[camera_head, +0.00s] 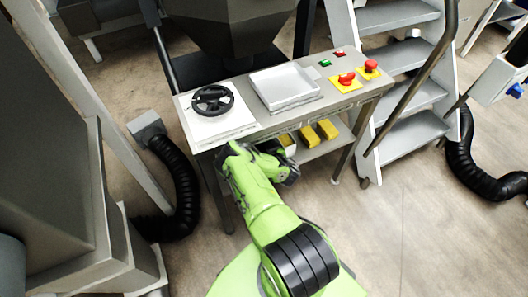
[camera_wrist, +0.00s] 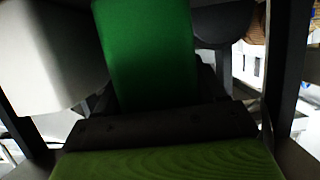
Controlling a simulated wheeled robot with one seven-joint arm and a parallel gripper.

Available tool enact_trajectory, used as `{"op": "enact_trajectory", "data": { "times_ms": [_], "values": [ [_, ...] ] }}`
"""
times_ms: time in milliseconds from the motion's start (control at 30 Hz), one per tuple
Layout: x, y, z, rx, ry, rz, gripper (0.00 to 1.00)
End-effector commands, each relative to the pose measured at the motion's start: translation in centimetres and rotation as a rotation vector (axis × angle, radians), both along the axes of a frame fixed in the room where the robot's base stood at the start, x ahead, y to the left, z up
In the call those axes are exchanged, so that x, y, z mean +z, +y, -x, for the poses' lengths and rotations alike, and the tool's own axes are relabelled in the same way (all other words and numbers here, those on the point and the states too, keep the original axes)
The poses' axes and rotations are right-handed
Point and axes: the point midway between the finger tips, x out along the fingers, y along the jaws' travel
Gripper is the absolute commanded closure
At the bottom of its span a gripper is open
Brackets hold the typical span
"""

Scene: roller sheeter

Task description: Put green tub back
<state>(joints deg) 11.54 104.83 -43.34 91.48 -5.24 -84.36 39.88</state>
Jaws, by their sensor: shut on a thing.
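The green tub (camera_wrist: 148,50) fills the upper middle of the wrist view as a smooth dark green surface, close to the dark bar of my gripper. My gripper (camera_head: 283,165) is shut on it. In the head view my gripper is at the front of the low shelf (camera_head: 332,145), under the panel table, left of the yellow tubs. The tub cannot be made out there; my wrist and gripper hide it. How far the tub is from the shelf surface cannot be told.
Two yellow tubs (camera_head: 308,136) stand on the shelf, with a white-sided one (camera_head: 288,142) closer to my gripper. The table (camera_head: 250,130) overhangs the shelf. Metal stairs (camera_head: 405,95) stand right, a black hose (camera_head: 180,180) left. Floor in front is clear.

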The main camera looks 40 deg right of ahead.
Motion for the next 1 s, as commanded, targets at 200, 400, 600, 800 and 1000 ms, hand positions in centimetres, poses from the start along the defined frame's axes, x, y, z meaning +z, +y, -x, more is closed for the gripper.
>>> {"op": "enact_trajectory", "data": {
  "times_ms": [200, 400, 600, 800, 1000],
  "values": [
    [-1.3, 0.0, 0.0, 0.002, -0.001, 0.003, 0.74],
    [-1.6, 0.0, 0.0, 0.002, -0.001, 0.003, 0.25],
    [-1.5, 0.0, 0.0, 0.002, -0.001, 0.003, 0.04],
    [-1.4, 0.0, 0.0, 0.002, -0.001, 0.003, 0.04],
    [0.0, 0.7, 2.7, -0.002, 0.003, 0.001, 0.04]
  ]
}}
